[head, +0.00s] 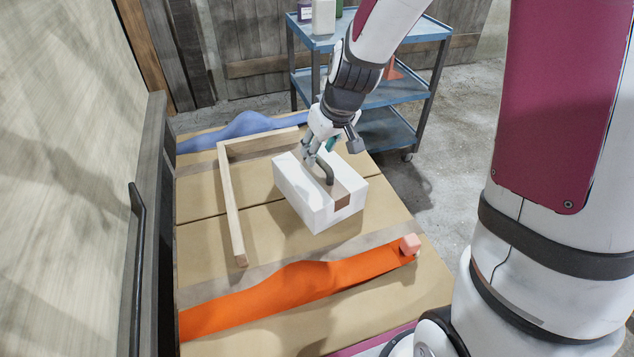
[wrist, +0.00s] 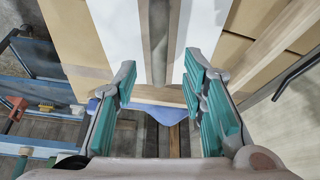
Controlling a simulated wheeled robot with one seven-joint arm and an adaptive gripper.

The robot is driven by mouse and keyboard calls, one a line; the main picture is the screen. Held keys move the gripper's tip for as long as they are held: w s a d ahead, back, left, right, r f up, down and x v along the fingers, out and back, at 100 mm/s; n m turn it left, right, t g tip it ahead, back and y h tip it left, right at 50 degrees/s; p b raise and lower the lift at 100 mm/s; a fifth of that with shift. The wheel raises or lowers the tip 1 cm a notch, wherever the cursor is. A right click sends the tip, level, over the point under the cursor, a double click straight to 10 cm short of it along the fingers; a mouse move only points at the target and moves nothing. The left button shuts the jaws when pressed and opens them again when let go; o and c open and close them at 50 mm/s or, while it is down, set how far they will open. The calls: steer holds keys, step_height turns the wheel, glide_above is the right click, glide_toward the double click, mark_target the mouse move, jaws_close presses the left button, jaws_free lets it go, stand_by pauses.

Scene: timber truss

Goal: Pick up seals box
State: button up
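A white box (head: 300,196) with a dark curved handle (head: 327,172) along its top sits on the cardboard-covered surface; I take it for the seals box, though I see no readable label. A brown patch shows at its near right end. My gripper (head: 330,148) is over the far part of the box, fingers spread and empty. In the wrist view, the open teal-padded fingers of my gripper (wrist: 160,85) stand on either side of the line of the handle (wrist: 157,40), with white box top (wrist: 118,30) on both sides. I cannot tell whether the fingers touch the box.
A wooden frame (head: 232,205) lies left of and behind the box. An orange cloth (head: 290,287) with a small pink block (head: 410,243) lies in front, a blue cloth (head: 240,126) behind. A blue cart (head: 388,93) stands beyond. A panel with a dark handle (head: 137,250) borders the left.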

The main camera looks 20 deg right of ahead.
mark_target(318, 177)
steer(key=shift+d+x, duration=0.2)
steer(key=shift+x, duration=1.8)
steer(key=shift+s, duration=0.15)
jaws_close()
